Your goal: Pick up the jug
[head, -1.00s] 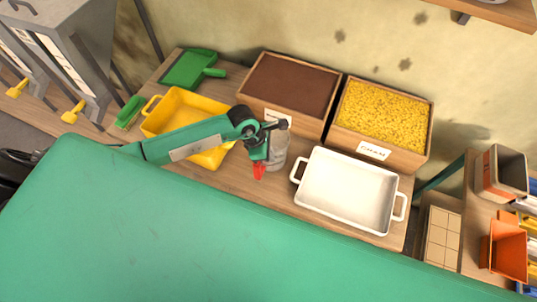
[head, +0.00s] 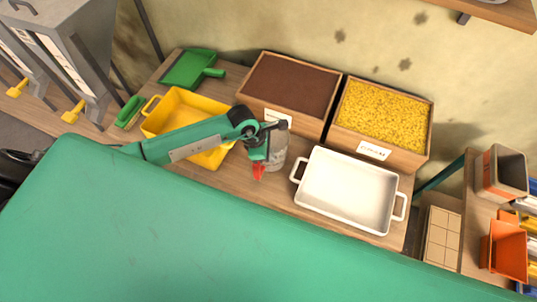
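The jug (head: 280,147) is a greyish, see-through vessel standing on the wooden table (head: 255,190), in front of the box of brown material. My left gripper (head: 259,171), with red fingertips, is at the jug's left side in the head view. The gripper and wrist cover part of the jug. I cannot tell whether the fingers touch it or how far apart they are. My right gripper is not in view.
A yellow tray (head: 160,121) lies under my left forearm. A white tray (head: 330,206) stands close to the jug's right. Boxes of brown material (head: 288,84) and yellow pieces (head: 382,115) stand behind. A green dustpan (head: 188,69) lies at the back left.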

